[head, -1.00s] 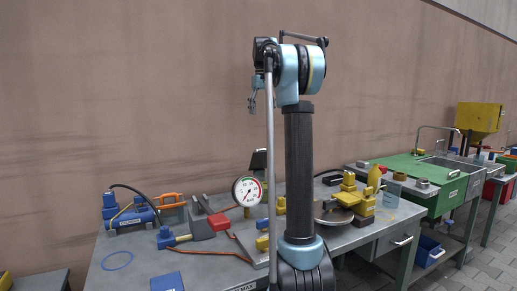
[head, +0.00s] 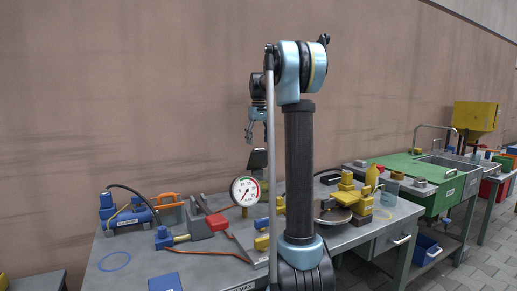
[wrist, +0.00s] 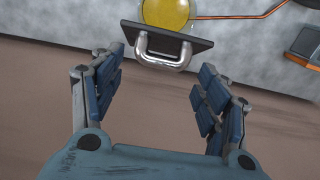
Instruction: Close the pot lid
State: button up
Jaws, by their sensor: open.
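The pot lid (wrist: 130,33) is a dark flat plate with a silver loop handle (wrist: 160,62), at the top of the wrist view. A round yellow surface (wrist: 167,13), perhaps the pot's contents, shows just beyond it. In the head view the lid (head: 258,159) stands steeply raised behind the gauge; the pot's body is hidden there. My gripper (head: 249,137) points down just above and slightly left of the raised lid in that view. In the wrist view my gripper (wrist: 157,78) is open and empty, and the handle lies ahead of its fingers, apart from them.
A round pressure gauge (head: 245,191) stands in front of the lid. A blue pump (head: 130,215) and red-handled tool (head: 217,221) lie left on the grey bench (head: 200,268). Yellow fittings (head: 350,195) and a yellow bottle (head: 371,176) stand right.

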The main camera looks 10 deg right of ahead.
aim_at(258, 157)
jog(key=shift+f, duration=1.55)
jog(key=c, duration=1.3)
jog(key=shift+s+d, duration=0.1)
